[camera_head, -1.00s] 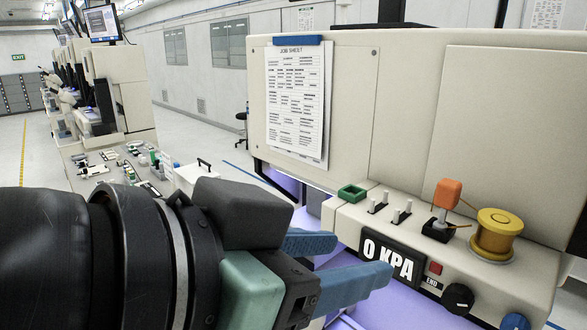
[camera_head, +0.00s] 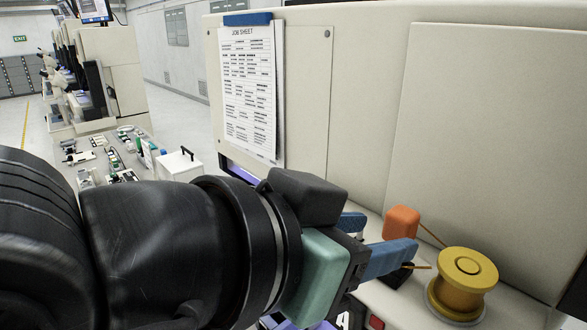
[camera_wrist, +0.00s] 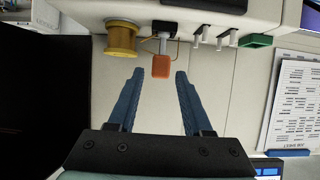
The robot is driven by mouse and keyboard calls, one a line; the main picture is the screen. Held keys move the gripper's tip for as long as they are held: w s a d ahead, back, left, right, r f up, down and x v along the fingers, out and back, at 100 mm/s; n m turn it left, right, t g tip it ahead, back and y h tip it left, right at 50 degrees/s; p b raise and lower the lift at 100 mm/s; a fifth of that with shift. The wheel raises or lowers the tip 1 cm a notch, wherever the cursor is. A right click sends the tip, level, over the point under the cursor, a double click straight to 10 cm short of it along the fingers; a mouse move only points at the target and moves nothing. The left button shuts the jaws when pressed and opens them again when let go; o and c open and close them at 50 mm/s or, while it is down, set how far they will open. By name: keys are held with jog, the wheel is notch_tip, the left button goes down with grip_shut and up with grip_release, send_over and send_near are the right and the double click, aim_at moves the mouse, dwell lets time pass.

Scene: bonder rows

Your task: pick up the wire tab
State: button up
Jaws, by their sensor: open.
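The wire tab looks to be the orange block (camera_head: 401,222) on top of a short post on the machine's ledge, with a thin copper-coloured wire running from it toward the yellow spool. In the wrist view the orange tab (camera_wrist: 161,66) sits just at the mouth of my gripper (camera_wrist: 159,74), between the two blue fingertips, with a gap on each side. My gripper (camera_head: 391,230) is open and empty. In the head view its near finger covers the lower part of the tab and its post.
The yellow spool (camera_head: 463,278) stands close beside the tab; it also shows in the wrist view (camera_wrist: 121,40). The machine's beige panel (camera_head: 490,140) rises behind.

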aim_at(396, 232)
jog(key=x, duration=0.5)
jog(key=shift+r+p, duration=0.1)
jog(key=shift+p, duration=0.25)
jog(key=p+x, duration=0.2)
jog(key=x, duration=0.3)
jog(key=shift+w+r, duration=0.1)
jog(key=shift+r, duration=0.1)
jog(key=shift+a, duration=0.1)
jog(key=shift+c, duration=1.1)
grip_shut()
